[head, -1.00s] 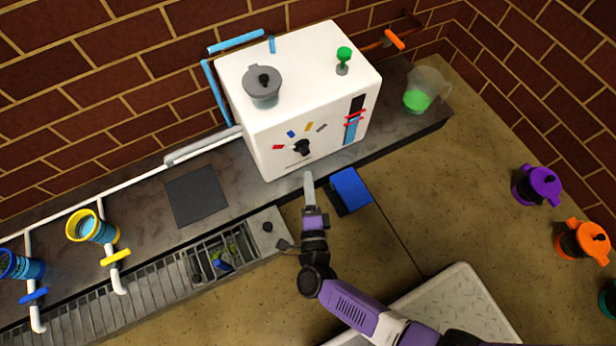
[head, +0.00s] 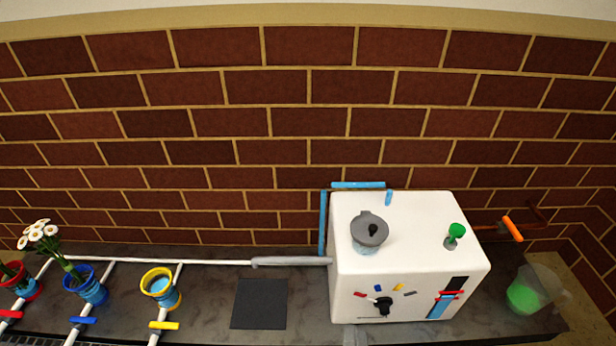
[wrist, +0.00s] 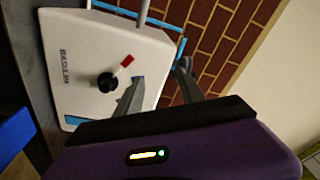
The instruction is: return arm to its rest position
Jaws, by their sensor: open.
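My gripper (wrist: 161,72) shows in the wrist view with its two dark fingers apart and nothing between them. It is in front of the white machine (wrist: 105,60), whose black knob and red mark show beside one finger. In the head view the white machine (head: 400,265) stands on the counter at right of centre. Most of my arm is outside the head view. A small grey piece at the bottom edge below the machine may be my fingertip, but I cannot tell.
On the counter (head: 300,325) are a dark square mat (head: 260,303), a yellow-rimmed pot (head: 160,287), a blue-rimmed pot (head: 88,284) with white flowers near it, and a red pot (head: 22,283). A jug of green liquid (head: 535,290) stands at right. A brick wall rises behind.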

